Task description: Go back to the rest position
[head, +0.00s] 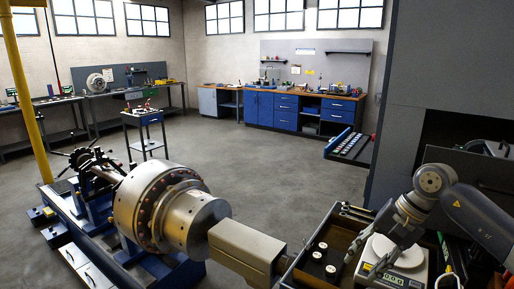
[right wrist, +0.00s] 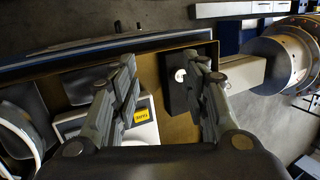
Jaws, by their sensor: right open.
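My right gripper (head: 368,258) reaches in from the right over the tray (head: 345,212). It is open, and I see nothing held between its fingers in the right wrist view (right wrist: 163,68). A black block with white-topped round pieces (head: 317,256) lies in the tray left of the gripper. It also shows partly behind the right finger in the right wrist view (right wrist: 178,97). A white scale (head: 408,256) stands right of the gripper; its yellow label (right wrist: 142,115) shows between the fingers. My left gripper is not in view.
A large metal rotor (head: 150,205) sits on a blue balancing machine at left, with a grey box-shaped housing (head: 245,250) between it and the tray. A tall grey cabinet (head: 430,90) stands behind my right arm. Blue workbenches (head: 285,108) line the back wall.

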